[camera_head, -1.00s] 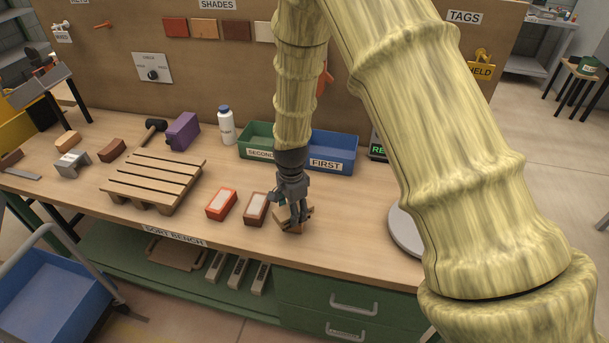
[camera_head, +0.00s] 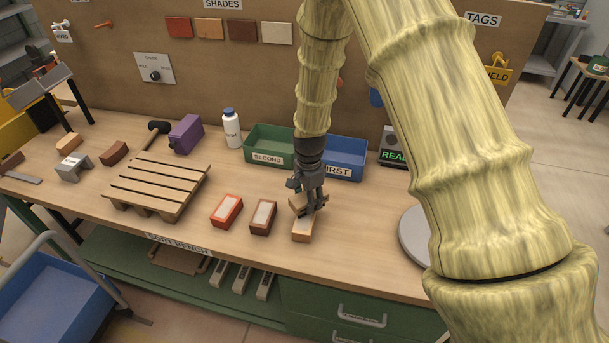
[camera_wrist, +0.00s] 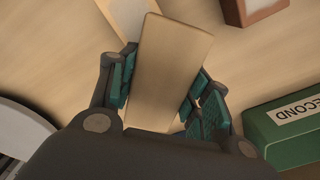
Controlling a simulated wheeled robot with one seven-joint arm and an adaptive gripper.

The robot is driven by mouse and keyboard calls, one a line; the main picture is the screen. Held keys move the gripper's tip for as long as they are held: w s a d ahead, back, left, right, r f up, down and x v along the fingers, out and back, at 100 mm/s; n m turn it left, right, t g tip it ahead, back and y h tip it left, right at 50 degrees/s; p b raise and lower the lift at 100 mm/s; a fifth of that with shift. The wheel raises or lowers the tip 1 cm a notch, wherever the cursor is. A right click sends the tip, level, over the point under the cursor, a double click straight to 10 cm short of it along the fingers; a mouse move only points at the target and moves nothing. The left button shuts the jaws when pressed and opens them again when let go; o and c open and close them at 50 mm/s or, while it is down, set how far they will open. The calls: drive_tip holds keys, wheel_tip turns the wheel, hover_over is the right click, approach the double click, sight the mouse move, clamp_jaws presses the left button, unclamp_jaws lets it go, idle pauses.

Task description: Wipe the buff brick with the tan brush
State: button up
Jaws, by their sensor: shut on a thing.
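The buff brick (camera_head: 302,230) lies near the bench's front edge, with a pale top face. Its pale end also shows at the top of the wrist view (camera_wrist: 128,14), partly hidden. My gripper (camera_head: 311,207) is at the brick's far end in the head view. It is shut on the tan brush (camera_wrist: 168,70), a plain tan block from above, its fingers on both sides. A corner of the brush (camera_head: 296,203) shows left of the fingers. Its underside is hidden, and I cannot tell whether it touches the brick.
A brown brick (camera_head: 263,217) and a red brick (camera_head: 227,211) lie to the left, beside a wooden pallet (camera_head: 153,188). Behind stand the green SECOND bin (camera_head: 267,159) and blue FIRST bin (camera_head: 346,172). A grey round plate (camera_head: 413,238) is to the right.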

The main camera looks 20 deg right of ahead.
drive_tip(key=shift+d+r, duration=0.2)
drive_tip(key=shift+r, duration=0.9)
drive_tip(key=shift+s+a+r+p, duration=0.1)
drive_tip(key=shift+a+r+p, duration=0.15)
drive_tip(key=shift+r+p, duration=0.35)
drive_tip(key=shift+s+a+r+p, duration=0.1)
drive_tip(key=shift+a+r+p, duration=0.25)
drive_tip(key=shift+r, duration=0.3)
drive_tip(key=shift+w+d+r+p, duration=0.1)
drive_tip(key=shift+w+r+p, duration=0.15)
drive_tip(key=shift+r+p, duration=0.35)
drive_tip(key=shift+s+r+p, duration=0.1)
drive_tip(key=shift+r+p, duration=0.5)
drive_tip(key=shift+r, duration=0.5)
